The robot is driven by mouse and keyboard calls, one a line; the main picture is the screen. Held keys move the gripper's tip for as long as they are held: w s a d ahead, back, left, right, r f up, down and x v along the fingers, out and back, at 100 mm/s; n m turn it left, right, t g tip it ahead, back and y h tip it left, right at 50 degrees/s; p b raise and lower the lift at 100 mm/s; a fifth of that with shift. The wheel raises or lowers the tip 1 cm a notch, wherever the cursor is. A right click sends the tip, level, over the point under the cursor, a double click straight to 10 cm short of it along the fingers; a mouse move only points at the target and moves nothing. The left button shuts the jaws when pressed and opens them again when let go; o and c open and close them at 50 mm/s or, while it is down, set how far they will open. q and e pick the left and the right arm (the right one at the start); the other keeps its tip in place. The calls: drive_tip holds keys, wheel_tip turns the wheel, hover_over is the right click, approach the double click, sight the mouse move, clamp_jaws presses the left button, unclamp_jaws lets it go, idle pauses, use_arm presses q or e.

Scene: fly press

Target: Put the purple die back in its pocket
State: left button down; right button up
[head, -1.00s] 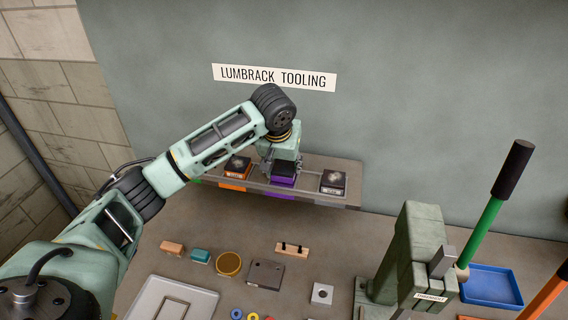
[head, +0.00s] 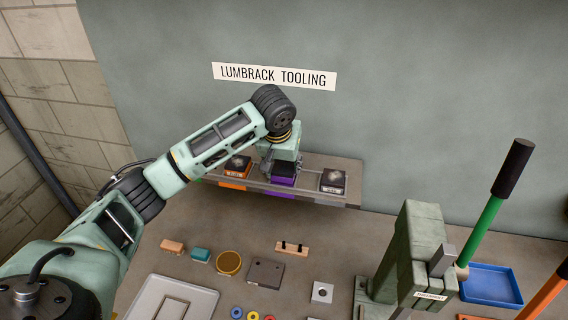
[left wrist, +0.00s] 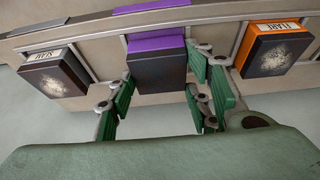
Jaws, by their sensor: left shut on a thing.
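The purple die (head: 283,178) is a dark block with a purple face, on the wall rack at the purple-marked pocket. It also shows in the left wrist view (left wrist: 157,68), between the green finger pads. My left gripper (head: 282,162) comes down on it from above and is shut on it; the same gripper fills the lower part of the left wrist view (left wrist: 162,95). The die's underside is hidden, so I cannot tell whether it is fully seated. The rack (head: 310,167) has colour-marked pockets. My right gripper does not show.
An orange-marked die (head: 238,167) and a grey-marked die (head: 333,181) sit on either side in the rack. The green fly press (head: 412,260) stands at the right, near a blue tray (head: 490,284). Small blocks and a bronze disc (head: 229,263) lie on the bench below.

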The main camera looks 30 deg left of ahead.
use_arm(q)
drive_tip(key=shift+f, duration=0.15)
idle(0.4)
idle(0.6)
drive_tip(key=c, duration=0.8)
unclamp_jaws()
drive_tip(key=shift+s+f, duration=0.1)
drive_tip(key=shift+f, duration=0.1)
drive_tip(key=v, duration=1.2)
drive_tip(key=shift+d+r, duration=0.1)
